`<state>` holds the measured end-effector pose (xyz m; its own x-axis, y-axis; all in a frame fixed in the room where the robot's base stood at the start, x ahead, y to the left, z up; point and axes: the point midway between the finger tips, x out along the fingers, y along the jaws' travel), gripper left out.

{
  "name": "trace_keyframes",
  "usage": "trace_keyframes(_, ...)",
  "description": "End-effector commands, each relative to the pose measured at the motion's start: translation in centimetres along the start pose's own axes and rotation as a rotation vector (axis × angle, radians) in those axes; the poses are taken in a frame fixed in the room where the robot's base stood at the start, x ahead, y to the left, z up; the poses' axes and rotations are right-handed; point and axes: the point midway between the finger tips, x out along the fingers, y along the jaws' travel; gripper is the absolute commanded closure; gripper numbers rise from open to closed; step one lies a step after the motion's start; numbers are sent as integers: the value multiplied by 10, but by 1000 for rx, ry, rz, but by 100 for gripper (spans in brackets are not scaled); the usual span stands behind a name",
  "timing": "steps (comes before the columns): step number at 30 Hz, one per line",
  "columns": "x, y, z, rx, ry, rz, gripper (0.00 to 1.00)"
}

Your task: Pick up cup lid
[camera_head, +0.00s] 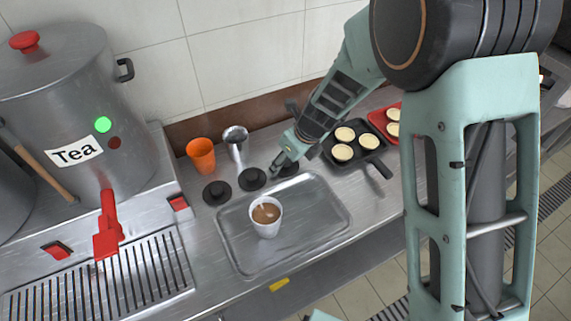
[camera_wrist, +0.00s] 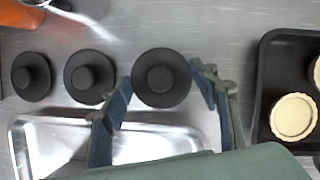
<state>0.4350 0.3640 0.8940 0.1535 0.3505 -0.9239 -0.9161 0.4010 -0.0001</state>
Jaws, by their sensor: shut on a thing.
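Three black round lids with centre knobs stand in a row behind the tray. In the wrist view, the left lid (camera_wrist: 31,76) and the middle lid (camera_wrist: 89,76) are free on the counter. The right lid (camera_wrist: 161,78) is between the fingertips of my gripper (camera_wrist: 163,85), which is shut on its rim from both sides. In the head view my gripper (camera_head: 281,162) comes down over that lid (camera_head: 289,170) and partly hides it. It is at or close to counter height; I cannot tell if it is lifted. A white cup (camera_head: 266,217) with brown drink stands uncovered on the tray.
The metal tray (camera_head: 328,205) lies at the counter's front. An orange cup (camera_head: 201,155) and a ladle (camera_head: 236,140) are behind the lids. A black pan (camera_head: 352,150) with pale tarts is right of my gripper. A large Tea pot (camera_head: 70,110) stands left.

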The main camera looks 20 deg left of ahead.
Motion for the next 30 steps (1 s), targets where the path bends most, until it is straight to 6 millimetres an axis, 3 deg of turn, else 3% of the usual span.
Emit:
trace_keyframes(8,-7,0,3,-2,-1,0,54)
trace_keyframes(14,-32,0,15,-3,-4,-2,54)
trace_keyframes(24,-96,43,13,-4,-4,0,54)
trace_keyframes(30,-121,78,0,-5,-2,2,54)
